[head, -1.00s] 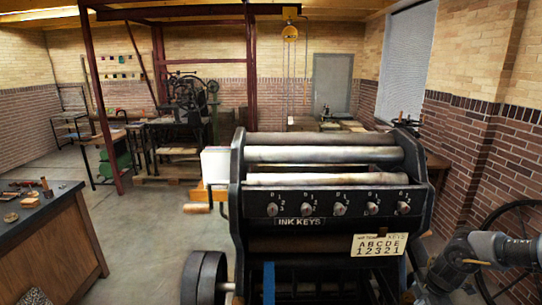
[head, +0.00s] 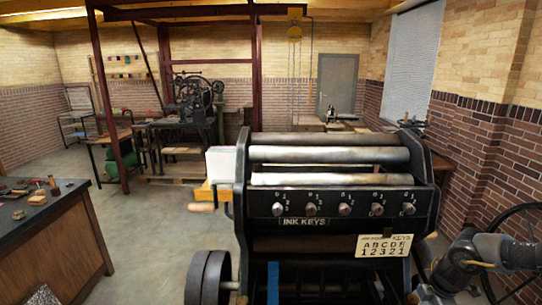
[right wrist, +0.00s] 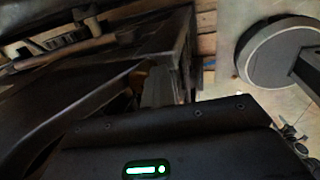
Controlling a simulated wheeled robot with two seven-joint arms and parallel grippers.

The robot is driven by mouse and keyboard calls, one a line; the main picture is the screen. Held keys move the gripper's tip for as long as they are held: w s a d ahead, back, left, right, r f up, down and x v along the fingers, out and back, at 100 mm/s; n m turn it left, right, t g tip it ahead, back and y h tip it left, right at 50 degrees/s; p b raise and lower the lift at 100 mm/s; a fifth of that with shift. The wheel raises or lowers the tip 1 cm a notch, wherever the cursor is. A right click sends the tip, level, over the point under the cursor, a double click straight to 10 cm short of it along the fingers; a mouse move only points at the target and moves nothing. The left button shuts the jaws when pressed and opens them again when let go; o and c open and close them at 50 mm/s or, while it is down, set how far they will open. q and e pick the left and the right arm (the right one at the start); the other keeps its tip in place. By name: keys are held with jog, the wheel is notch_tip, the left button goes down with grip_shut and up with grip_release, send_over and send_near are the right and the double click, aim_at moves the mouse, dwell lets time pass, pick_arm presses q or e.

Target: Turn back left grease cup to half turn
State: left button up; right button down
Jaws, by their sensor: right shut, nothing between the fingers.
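I cannot pick out any grease cup in either view. A black press with ink keys (head: 262,222) stands in the middle of the head view, with pale rollers on top and several knobs on its front. My right arm comes in at the lower right of the head view, beside the press; its gripper cannot be made out there. In the right wrist view my right gripper (right wrist: 157,88) shows grey fingers, shut and empty, beyond its dark housing with a green light. Dark machinery is close to it on the left. My left gripper is in neither view.
A dark-topped bench (head: 65,235) with small items stands at the left. Another hand press (head: 190,105) is at the back left. A spoked wheel (head: 515,225) is behind my right arm. A flywheel (head: 205,278) is at the press's lower left. Open floor lies between bench and press.

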jog(key=shift+a+r+p, duration=0.1)
jog(key=shift+a+p, duration=0.15)
jog(key=shift+p, duration=0.05)
jog(key=shift+a+p, duration=0.35)
jog(key=shift+p, duration=0.3)
jog(key=shift+a, duration=0.6)
jog(key=shift+w+a, duration=0.15)
jog(key=shift+a, duration=0.05)
jog(key=shift+s+a, duration=0.15)
jog(key=shift+s, duration=0.15)
jog(key=v, duration=0.3)
jog(key=w+v, duration=0.1)
jog(key=v, duration=0.1)
jog(key=shift+r, duration=0.5)
